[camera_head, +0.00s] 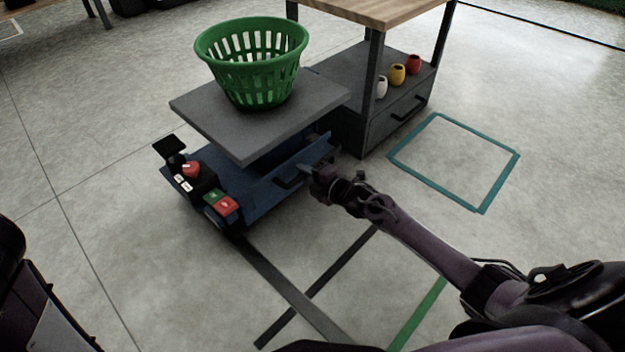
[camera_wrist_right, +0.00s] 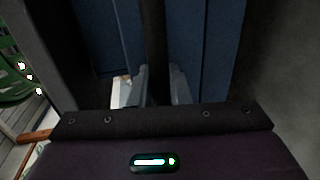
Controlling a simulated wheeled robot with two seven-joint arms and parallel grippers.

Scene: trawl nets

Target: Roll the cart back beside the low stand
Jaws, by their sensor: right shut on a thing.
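The blue cart (camera_head: 255,190) stands on the floor in the middle of the head view, with a grey slab top (camera_head: 240,128) and a dark handle (camera_head: 290,181) on its near side. My right gripper (camera_head: 307,171) reaches in from the right and is shut on the handle. In the right wrist view, the handle appears as a dark bar (camera_wrist_right: 154,45) between the fingers, before blue panels. A stand (camera_head: 385,118) with a wooden top, a shelf and a drawer is just behind and right of the cart. My left gripper is out of view.
A green basket (camera_head: 252,65) sits on the slab top. White, yellow and red cups (camera_head: 397,75) stand on the stand's shelf. A control box (camera_head: 205,190) with coloured buttons is at the cart's left end. A teal floor outline (camera_head: 483,211) lies empty at right; dark tape lines the near floor.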

